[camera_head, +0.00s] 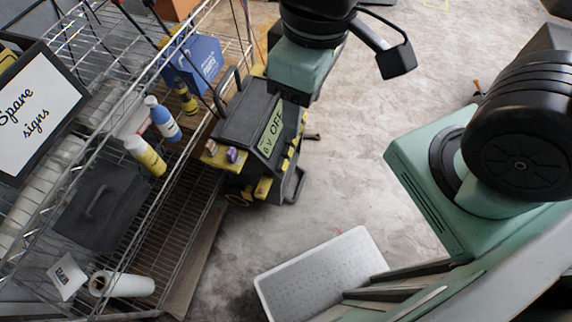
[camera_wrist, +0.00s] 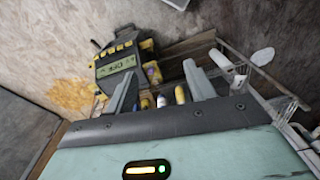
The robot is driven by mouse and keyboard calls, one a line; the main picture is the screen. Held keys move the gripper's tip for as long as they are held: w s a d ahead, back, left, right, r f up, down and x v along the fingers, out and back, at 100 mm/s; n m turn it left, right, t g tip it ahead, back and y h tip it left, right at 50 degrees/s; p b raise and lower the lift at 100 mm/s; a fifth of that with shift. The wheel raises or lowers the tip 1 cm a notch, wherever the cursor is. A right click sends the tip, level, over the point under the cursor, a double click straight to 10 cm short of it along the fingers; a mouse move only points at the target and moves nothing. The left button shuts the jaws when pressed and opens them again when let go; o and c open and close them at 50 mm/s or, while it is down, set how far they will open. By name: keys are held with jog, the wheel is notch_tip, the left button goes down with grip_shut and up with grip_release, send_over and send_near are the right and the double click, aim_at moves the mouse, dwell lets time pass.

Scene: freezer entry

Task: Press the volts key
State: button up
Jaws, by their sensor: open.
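A black and yellow charger-like unit (camera_head: 255,130) stands beside the wire shelf in the head view. Its lit display (camera_head: 271,133) reads "6 V OFF". Yellow key-like parts (camera_head: 292,150) line one side, but I cannot read their labels or tell which is the volts key. The unit (camera_wrist: 118,66) also shows in the wrist view, upper left, with its display (camera_wrist: 116,66) and a row of yellow parts. My gripper (camera_wrist: 160,68) is open, its two fingers apart and nothing between them. The unit is beyond the left finger, apart from it. The fingers are not clear in the head view.
A wire shelf (camera_head: 208,190) on the left holds bottles (camera_head: 145,155), a blue box (camera_head: 192,62), a dark case (camera_head: 100,205) and a white roll (camera_head: 122,284). A white mat or tray (camera_head: 320,270) lies on the floor. The concrete floor right of the unit is mostly clear.

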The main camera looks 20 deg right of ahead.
jog(key=shift+c, duration=0.2)
grip_shut()
dwell(1.6)
